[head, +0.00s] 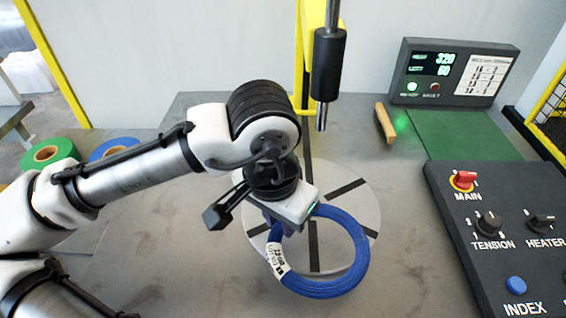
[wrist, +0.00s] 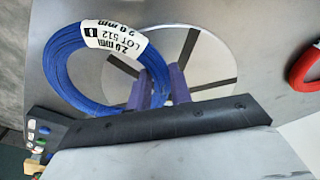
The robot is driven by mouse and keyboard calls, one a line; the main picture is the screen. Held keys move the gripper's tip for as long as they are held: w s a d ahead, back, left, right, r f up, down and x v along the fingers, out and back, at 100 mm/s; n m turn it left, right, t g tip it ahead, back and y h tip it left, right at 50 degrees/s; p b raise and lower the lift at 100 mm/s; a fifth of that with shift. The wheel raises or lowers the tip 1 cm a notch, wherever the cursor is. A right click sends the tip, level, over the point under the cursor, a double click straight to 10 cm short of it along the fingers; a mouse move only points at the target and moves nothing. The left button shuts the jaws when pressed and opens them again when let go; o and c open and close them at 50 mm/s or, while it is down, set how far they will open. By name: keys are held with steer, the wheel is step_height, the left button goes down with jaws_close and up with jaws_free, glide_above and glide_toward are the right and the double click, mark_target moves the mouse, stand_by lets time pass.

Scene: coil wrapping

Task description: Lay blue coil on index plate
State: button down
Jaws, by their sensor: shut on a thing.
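The blue coil (head: 358,250) is a ring of blue wire with a white label. My gripper (head: 280,222) is shut on its left side in the head view. The coil also shows in the wrist view (wrist: 62,62), with the purple fingers (wrist: 160,88) at its right edge. The index plate (head: 358,195) is a light grey disc with black radial stripes. The coil overlaps its front right part in the head view and its left part in the wrist view (wrist: 215,50). I cannot tell whether the coil touches the plate.
A vertical rod with a black cylinder (head: 328,65) hangs behind the plate. A control panel (head: 490,235) stands at the right, a display box (head: 450,72) and green mat (head: 460,135) behind it. A red coil (wrist: 305,68) shows in the wrist view.

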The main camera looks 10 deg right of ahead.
steer(key=w+p, duration=0.1)
steer(key=r+p, duration=0.1)
steer(key=shift+w+d+p, duration=0.15)
steer(key=shift+w+p, duration=0.15)
steer(key=shift+w, duration=0.1)
steer(key=w, duration=0.3)
steer(key=w+d+p, duration=0.1)
steer(key=w, duration=0.2)
steer(key=w+d+f+p, duration=0.1)
steer(key=w, duration=0.2)
steer(key=shift+w, duration=0.3)
steer(key=shift+f, duration=1.75)
steer(key=shift+f, duration=0.2)
steer(key=c, duration=1.3)
jaws_free()
steer(key=shift+o, duration=0.2)
